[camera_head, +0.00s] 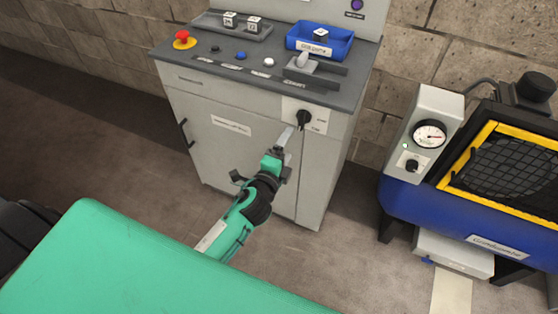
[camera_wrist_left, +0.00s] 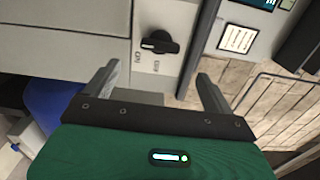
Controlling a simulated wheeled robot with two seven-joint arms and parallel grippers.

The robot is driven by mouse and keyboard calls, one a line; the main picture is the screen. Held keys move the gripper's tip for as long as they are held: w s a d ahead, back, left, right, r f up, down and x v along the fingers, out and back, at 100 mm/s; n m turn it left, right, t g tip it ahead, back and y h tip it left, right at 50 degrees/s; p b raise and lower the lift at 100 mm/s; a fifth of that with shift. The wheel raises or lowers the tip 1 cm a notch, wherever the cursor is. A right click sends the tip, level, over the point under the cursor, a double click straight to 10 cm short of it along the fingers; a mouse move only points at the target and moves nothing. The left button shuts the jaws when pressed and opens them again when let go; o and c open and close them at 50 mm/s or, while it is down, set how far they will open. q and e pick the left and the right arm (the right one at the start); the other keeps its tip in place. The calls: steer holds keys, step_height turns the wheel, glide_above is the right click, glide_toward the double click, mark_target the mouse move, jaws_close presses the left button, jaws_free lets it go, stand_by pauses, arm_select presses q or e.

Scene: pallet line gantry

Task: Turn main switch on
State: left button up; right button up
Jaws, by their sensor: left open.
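The main switch is a black rotary knob (camera_head: 304,118) on a light plate on the front of the grey control cabinet (camera_head: 230,125), below its top right edge. In the left wrist view the knob (camera_wrist_left: 160,42) lies beyond and between the fingers, with its white mark toward the left of the picture. My left gripper (camera_head: 285,138) points up at the cabinet front, just below and left of the knob in the head view. In the left wrist view its fingers (camera_wrist_left: 158,75) are apart with nothing between them.
The cabinet top carries a red emergency button (camera_head: 184,38), a grey lever (camera_head: 302,60), a blue bin (camera_head: 335,48) and a grey tray (camera_head: 212,23). A blue machine with a gauge (camera_head: 429,134) stands to the right. Floor (camera_head: 345,235) is clear between them.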

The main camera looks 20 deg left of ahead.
arm_select(q)
steer(key=s, duration=0.4)
steer(key=shift+s+b, duration=0.2)
steer(key=shift+b, duration=0.1)
arm_select(e)
steer(key=shift+w+d+f, duration=0.1)
steer(key=shift+d, duration=0.45)
steer(key=shift+a, duration=0.1)
